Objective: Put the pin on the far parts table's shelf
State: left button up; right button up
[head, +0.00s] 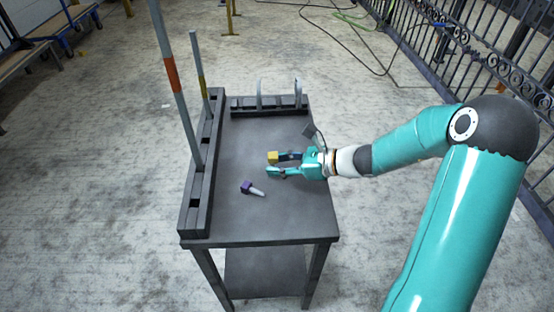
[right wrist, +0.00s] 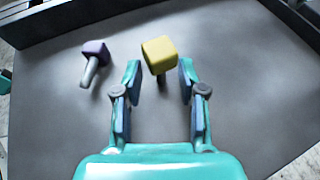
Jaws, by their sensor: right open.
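Two pins lie on the dark grey table (head: 290,222). One has a yellow head (head: 272,157); in the right wrist view the yellow pin (right wrist: 159,55) has its head just beyond my fingertips and its short shaft pointing back between them. The other has a purple head and a pale shaft (head: 250,188); the purple pin (right wrist: 95,58) lies left of my fingers in the right wrist view. My right gripper (head: 270,165) is open, low over the table, its fingers on either side of the yellow pin's shaft, not closed on it. The table has a lower shelf (head: 262,272).
A slotted dark rail (head: 196,205) with two upright poles (head: 172,85) runs along the table's left side. A rack with pale hoops (head: 268,104) stands at the back. Wooden benches (head: 30,50) are at the far left, an iron fence (head: 500,60) at right. The table's front is clear.

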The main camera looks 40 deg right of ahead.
jog(key=shift+x, duration=1)
jog(key=shift+s, duration=0.1)
jog(key=shift+c, duration=0.2)
grip_shut()
jog(key=shift+r, duration=0.15)
